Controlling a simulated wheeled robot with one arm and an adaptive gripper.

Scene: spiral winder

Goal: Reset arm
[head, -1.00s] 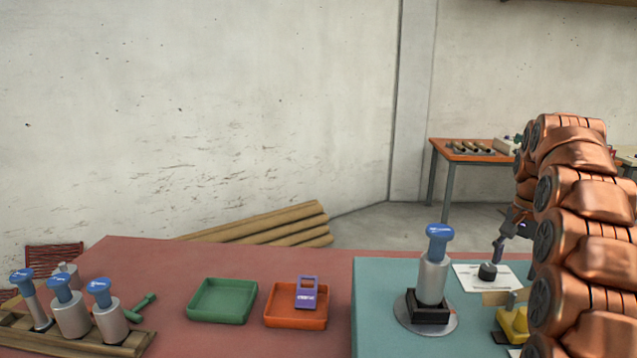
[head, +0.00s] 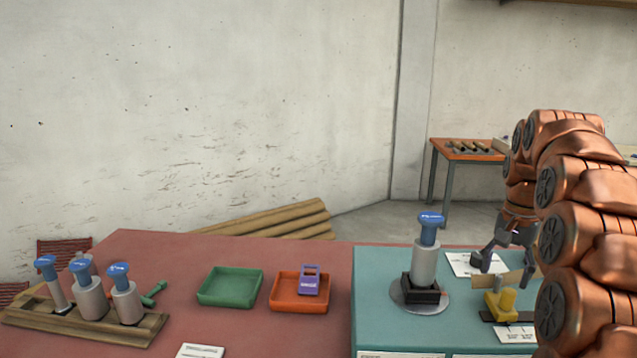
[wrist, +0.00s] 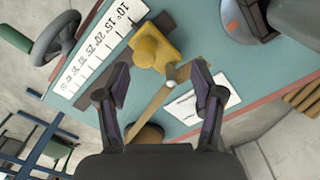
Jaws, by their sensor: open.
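My gripper (head: 492,266) is at the right of the teal worktable, above a yellow clamp-like block (head: 507,303) with a tan bar (head: 490,281). In the wrist view, my gripper (wrist: 160,72) has its two fingers spread wide. The yellow block (wrist: 152,48) lies beyond the fingertips, and the tan bar (wrist: 150,108) runs between the fingers. I see nothing held. My copper-coloured arm fills the right side of the head view.
A blue-topped grey cylinder (head: 425,262) stands upright in a black holder left of my gripper. A green tray (head: 230,287) and an orange tray (head: 285,292) sit on the red table. Blue-topped pieces stand in a wooden rack (head: 80,322). The wrist view shows a handwheel (wrist: 57,38).

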